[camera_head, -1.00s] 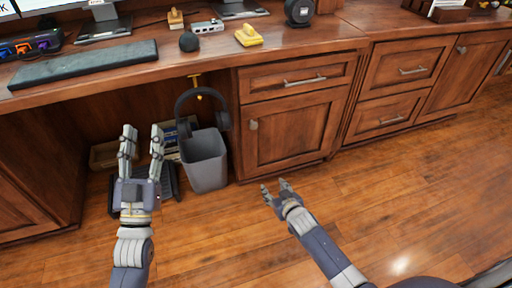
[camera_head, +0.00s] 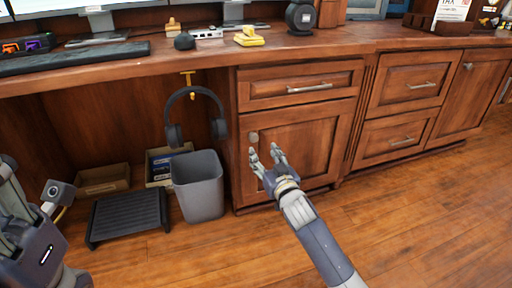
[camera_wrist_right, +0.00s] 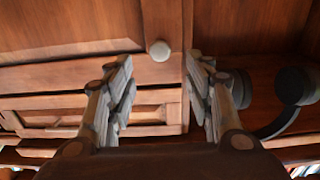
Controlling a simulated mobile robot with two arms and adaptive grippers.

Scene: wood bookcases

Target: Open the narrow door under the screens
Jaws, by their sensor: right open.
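A narrow wooden door (camera_head: 308,138) with a raised panel sits below a drawer in the desk's pedestal and looks shut. Its round metal knob (camera_head: 253,137) is near its upper left corner. My right gripper (camera_head: 265,155) is open and empty in front of the door, just below the knob in the picture. In the right wrist view the knob (camera_wrist_right: 160,50) shows between the two spread fingers of my right gripper (camera_wrist_right: 162,64), not touched by either. My left arm shows only in part at the lower left; its fingers are not visible.
Headphones (camera_head: 196,118) hang from a yellow hook left of the door, above a grey bin (camera_head: 199,186). A black footrest (camera_head: 128,217) is on the floor. The drawer above the door has a bar handle (camera_head: 309,88). Floor on the right is free.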

